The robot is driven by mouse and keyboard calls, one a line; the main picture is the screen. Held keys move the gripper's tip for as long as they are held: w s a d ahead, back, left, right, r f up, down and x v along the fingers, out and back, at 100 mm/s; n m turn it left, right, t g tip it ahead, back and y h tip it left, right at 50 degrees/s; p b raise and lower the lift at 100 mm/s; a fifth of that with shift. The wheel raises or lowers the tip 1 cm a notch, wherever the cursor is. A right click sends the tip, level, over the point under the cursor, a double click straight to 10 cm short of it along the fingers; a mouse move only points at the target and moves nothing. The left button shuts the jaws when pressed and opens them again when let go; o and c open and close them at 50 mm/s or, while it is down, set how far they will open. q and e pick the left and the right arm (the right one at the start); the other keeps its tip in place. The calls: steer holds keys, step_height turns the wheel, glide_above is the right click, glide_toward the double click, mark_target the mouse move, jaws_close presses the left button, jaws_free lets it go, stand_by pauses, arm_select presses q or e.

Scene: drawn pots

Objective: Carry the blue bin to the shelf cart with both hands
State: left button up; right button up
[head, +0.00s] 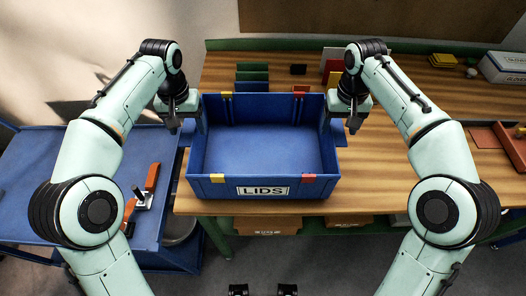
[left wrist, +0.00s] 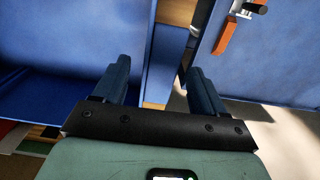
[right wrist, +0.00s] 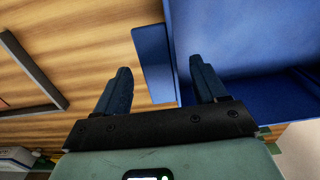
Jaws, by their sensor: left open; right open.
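The blue bin (head: 255,150) with a LIDS label stands upright and empty on the wooden workbench, near its front left edge. My left gripper (head: 187,124) is open at the bin's left side, and my right gripper (head: 339,124) is open at its right side. In the left wrist view, a blue side flange of the bin (left wrist: 164,70) shows between the open fingers. In the right wrist view, the other flange (right wrist: 154,62) shows between the fingers. Contact cannot be told. The blue shelf cart (head: 40,160) stands left of the bench; my left arm hides part of it.
An orange-handled tool (head: 152,178) lies on the cart. Green (head: 252,72) and red panels stand behind the bin. A white box (head: 505,66) and a brown tray (head: 512,148) are at the right of the bench (head: 385,170). Boxes (head: 262,224) sit below it.

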arm_select(q)
steer(key=shift+f, duration=1)
arm_select(e)
steer(key=shift+f, duration=1)
arm_select(q)
jaws_close()
arm_select(e)
jaws_close()
arm_select(q)
steer(key=shift+r, duration=0.1)
